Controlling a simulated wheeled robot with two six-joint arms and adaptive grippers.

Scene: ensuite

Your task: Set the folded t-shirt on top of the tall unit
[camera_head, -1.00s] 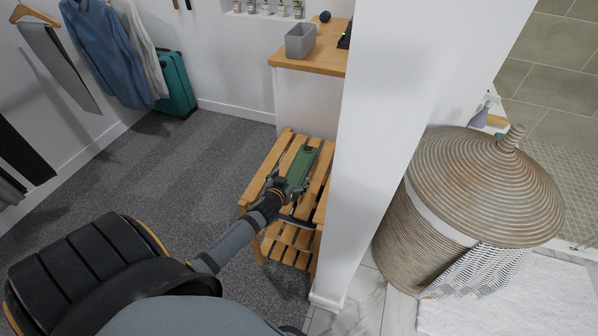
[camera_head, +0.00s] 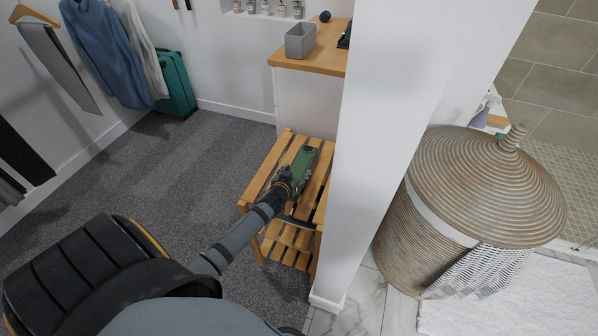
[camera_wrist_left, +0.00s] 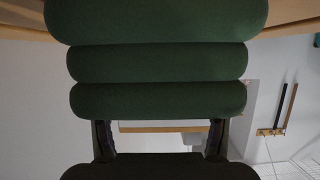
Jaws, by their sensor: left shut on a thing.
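The folded t-shirt is a dark green bundle (camera_head: 304,158) in the head view, above the slatted wooden rack. My left gripper (camera_head: 288,178) is shut on its near end. In the left wrist view the green folds of the t-shirt (camera_wrist_left: 157,62) fill the upper middle, just beyond the two fingers (camera_wrist_left: 160,137). A white unit with a wooden top (camera_head: 312,64) stands behind the rack and looks like the tall unit. The wall end hides its right side. My right gripper is not in view.
The slatted rack (camera_head: 262,176) stands against the white wall end (camera_head: 375,150). A grey bin (camera_head: 300,40) and a dark ball (camera_head: 325,16) sit on the unit's top; its front part is bare. A wicker basket (camera_head: 480,190) stands right of the wall. Carpet on the left is clear.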

